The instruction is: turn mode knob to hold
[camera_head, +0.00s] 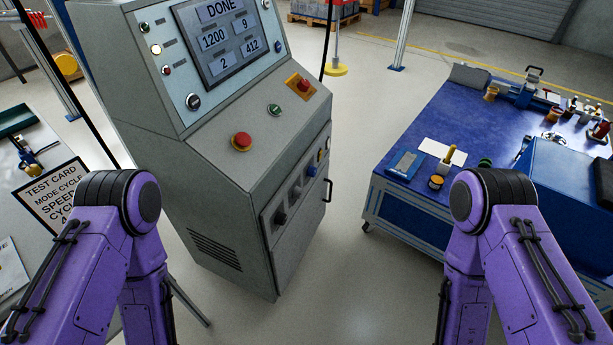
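A grey control console (225,170) stands left of centre. Its screen (230,40) reads DONE, with 1200, 9, 2 and 412 below. A round dark knob (193,101) with a pale rim sits under the screen's lower left corner; its label and pointer are too small to read, so I cannot tell whether it is the mode knob or its setting. A test card (62,192) at the left reads MODE CYCLE, with its lower lines partly hidden by my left arm. My purple arms come in from both lower sides; neither gripper is in view.
The console's sloped shelf carries a red mushroom button (241,141), a green button (274,109) and a red switch on a yellow plate (301,86). Several dark fittings (281,217) line its lower front. A blue workbench (440,110) with tools stands right. Floor between them is clear.

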